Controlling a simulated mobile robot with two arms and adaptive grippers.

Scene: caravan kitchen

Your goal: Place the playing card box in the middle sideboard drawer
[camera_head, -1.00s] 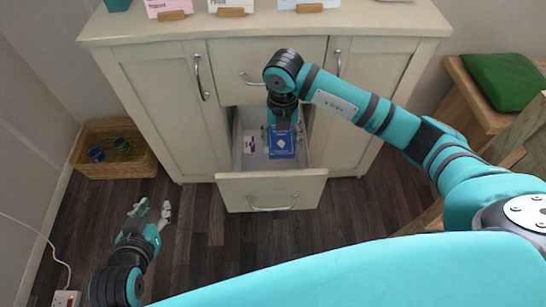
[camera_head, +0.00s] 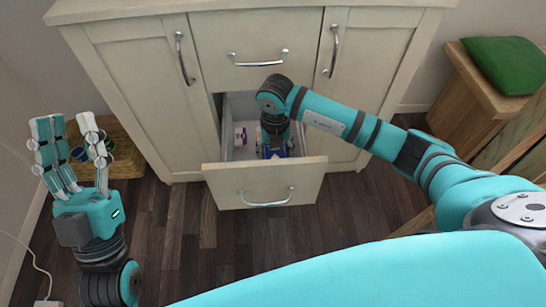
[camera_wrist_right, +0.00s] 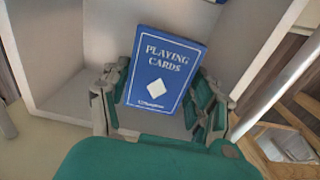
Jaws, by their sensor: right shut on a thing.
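The middle sideboard drawer (camera_head: 265,183) is pulled open below a shut upper drawer. My right gripper (camera_head: 275,146) reaches down inside it, shut on the blue playing card box. The box (camera_wrist_right: 166,68) stands between the fingers in the right wrist view, its "PLAYING CARDS" face showing and the pale drawer walls around it. In the head view the box is mostly hidden by the gripper, and I cannot tell whether it touches the drawer floor. My left gripper (camera_head: 68,140) is open and empty, fingers pointing up, left of the sideboard.
A small white and purple packet (camera_head: 240,137) lies in the drawer, left of my right gripper. A wicker basket (camera_head: 125,160) is on the floor behind my left gripper. A wooden bench (camera_head: 465,105) with a green cushion (camera_head: 505,65) stands at right. The floor before the drawer is clear.

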